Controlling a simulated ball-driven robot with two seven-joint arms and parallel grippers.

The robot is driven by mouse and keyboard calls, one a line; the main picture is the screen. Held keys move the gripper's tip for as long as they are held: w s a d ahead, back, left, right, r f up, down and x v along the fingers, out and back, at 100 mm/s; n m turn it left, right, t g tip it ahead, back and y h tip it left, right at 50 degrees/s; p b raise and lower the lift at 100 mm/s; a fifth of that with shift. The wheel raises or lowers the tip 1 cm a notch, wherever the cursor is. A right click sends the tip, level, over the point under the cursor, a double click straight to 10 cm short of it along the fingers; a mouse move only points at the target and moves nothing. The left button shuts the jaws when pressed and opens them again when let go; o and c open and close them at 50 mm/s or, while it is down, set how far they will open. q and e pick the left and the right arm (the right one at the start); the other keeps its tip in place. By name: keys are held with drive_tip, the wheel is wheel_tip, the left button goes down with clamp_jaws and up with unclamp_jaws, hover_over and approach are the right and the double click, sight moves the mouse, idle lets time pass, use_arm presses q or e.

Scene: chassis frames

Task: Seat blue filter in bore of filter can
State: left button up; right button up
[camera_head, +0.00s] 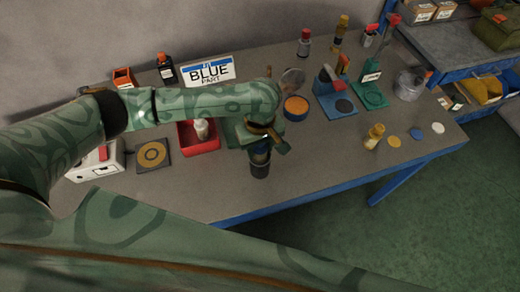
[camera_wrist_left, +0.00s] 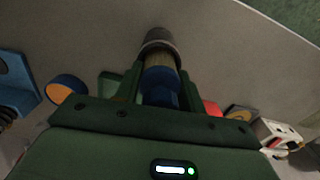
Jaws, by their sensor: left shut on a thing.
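My left gripper (camera_head: 262,138) is shut on the blue filter (camera_head: 261,156), holding it over the dark filter can (camera_head: 260,171) near the table's front edge. In the left wrist view the filter (camera_wrist_left: 161,88) shows a blue body and a tan pleated part between the fingers of the gripper (camera_wrist_left: 160,82). The can (camera_wrist_left: 159,38) lies straight beyond it, and the pleated end meets its rim. I cannot tell how far the filter reaches into the bore, which is mostly hidden. My right gripper is not in view.
A red tray (camera_head: 198,146) with a pale item is left of the can. An orange-topped blue round part (camera_head: 296,108) and a blue stand (camera_head: 335,98) are to the right. A brass fitting (camera_head: 374,136) and small discs lie farther right. Bare table lies between.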

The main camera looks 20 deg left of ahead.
use_arm(q)
drive_tip(key=shift+f, duration=0.55)
drive_tip(key=shift+w+r, duration=0.1)
drive_tip(key=shift+r, duration=0.05)
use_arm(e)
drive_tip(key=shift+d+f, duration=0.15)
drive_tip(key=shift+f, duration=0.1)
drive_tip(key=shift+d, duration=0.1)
